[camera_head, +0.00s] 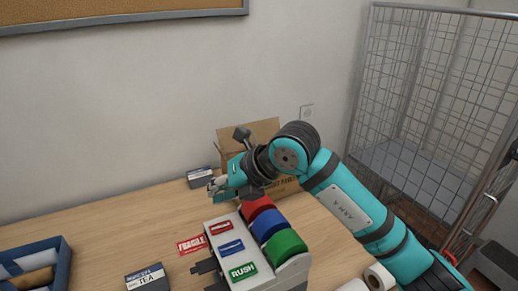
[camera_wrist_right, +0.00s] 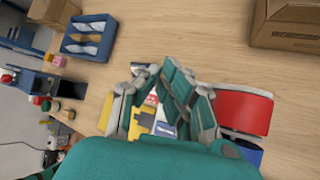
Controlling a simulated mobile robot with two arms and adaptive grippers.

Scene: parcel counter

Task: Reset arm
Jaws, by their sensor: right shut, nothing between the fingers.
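My right arm reaches in from the right in the head view. Its gripper (camera_head: 217,185) is shut and empty, held above the table behind the label dispenser (camera_head: 218,262). The closed fingers also show in the right wrist view (camera_wrist_right: 160,72), with nothing between them. The dispenser carries a red roll (camera_head: 257,208), a blue roll (camera_head: 270,224) and a green roll (camera_head: 285,247). The red roll also shows at the right of the wrist view (camera_wrist_right: 245,112). My left gripper is in neither view.
An open cardboard box (camera_head: 262,130) stands behind my wrist, partly hidden. A FRAGILE label (camera_head: 191,245) lies on the table. Small boxes sit at the back (camera_head: 200,178) and front (camera_head: 147,278). A blue tray (camera_head: 66,256) is left. A wire cage (camera_head: 410,100) stands right. The left table middle is clear.

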